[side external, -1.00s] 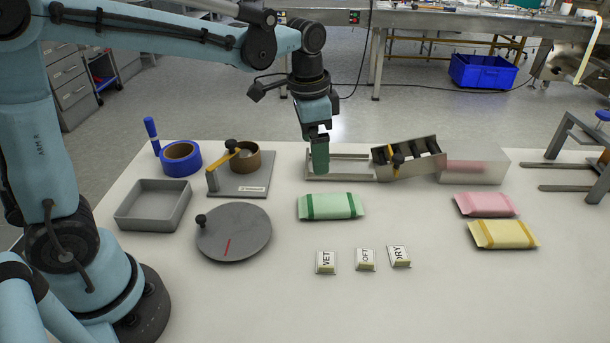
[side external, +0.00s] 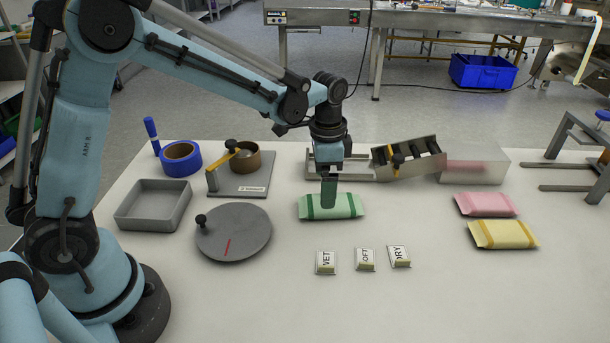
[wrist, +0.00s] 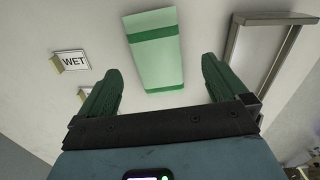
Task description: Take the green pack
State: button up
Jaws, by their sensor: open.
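The green pack (side external: 345,206) lies flat on the white table, pale green with a darker green band near each end. My gripper (side external: 328,206) is above the pack in the side view, its fingers hiding part of the pack's left half. In the wrist view the pack (wrist: 154,55) lies beyond the open fingers, and my gripper (wrist: 158,78) is empty. The fingers stand apart to either side of the pack's line. I cannot tell the exact height of the fingertips over the pack.
A metal frame with a tilted chute (side external: 412,158) stands just behind the pack. Label blocks (side external: 365,260) sit in front. A grey turntable (side external: 233,232) is to the left. Pink (side external: 486,204) and yellow (side external: 502,234) packs lie right, with clear table between.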

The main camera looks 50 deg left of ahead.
jog(key=f, duration=0.5)
jog(key=shift+d, duration=0.3)
jog(key=c, duration=1.1)
jog(key=shift+r, duration=0.1)
